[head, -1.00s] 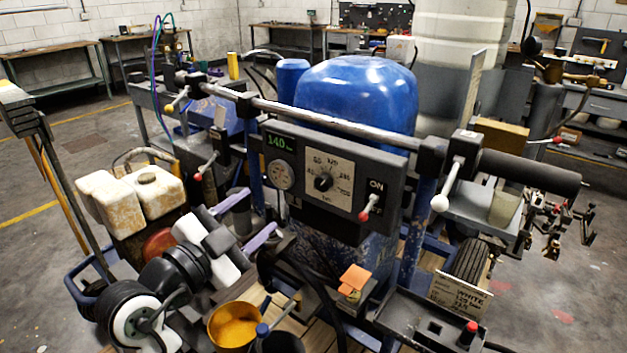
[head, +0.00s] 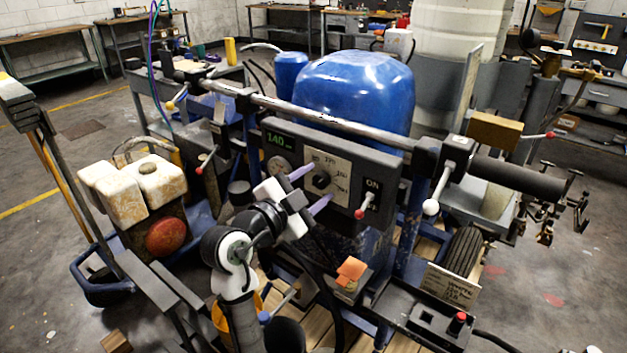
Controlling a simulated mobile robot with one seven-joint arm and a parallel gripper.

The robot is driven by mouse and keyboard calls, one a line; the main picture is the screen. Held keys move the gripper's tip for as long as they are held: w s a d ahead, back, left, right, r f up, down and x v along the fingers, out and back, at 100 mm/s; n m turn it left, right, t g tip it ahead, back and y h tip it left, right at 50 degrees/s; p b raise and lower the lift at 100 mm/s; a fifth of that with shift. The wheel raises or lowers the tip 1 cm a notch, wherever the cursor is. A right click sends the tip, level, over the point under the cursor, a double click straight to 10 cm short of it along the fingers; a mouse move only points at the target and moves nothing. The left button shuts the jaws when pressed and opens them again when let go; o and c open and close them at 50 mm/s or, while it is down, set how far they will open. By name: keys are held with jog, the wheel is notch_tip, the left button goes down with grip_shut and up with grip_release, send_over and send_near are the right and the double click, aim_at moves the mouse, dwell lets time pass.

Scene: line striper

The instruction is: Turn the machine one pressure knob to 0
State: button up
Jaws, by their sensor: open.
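The machine's control panel (head: 385,167) is in the middle of the head view. Its black pressure knob (head: 321,180) sits on a pale dial plate (head: 340,166) with printed numbers. A green display (head: 278,139) at the panel's upper left reads about 140. My gripper (head: 312,188) is open, with its two purple fingers pointing at the dial from the lower left. One finger is above and one below the knob's height in the picture. I cannot tell whether either finger touches the knob.
A red-tipped switch (head: 362,210) marked ON is right of the dial. A long handlebar (head: 330,122) runs above the panel, with a white-balled lever (head: 432,205) at right. A blue tank (head: 355,95) stands behind. An orange block (head: 352,268) is below the panel.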

jog(key=shift+w+d, duration=0.15)
jog(key=shift+c, duration=0.3)
jog(key=c, duration=0.9)
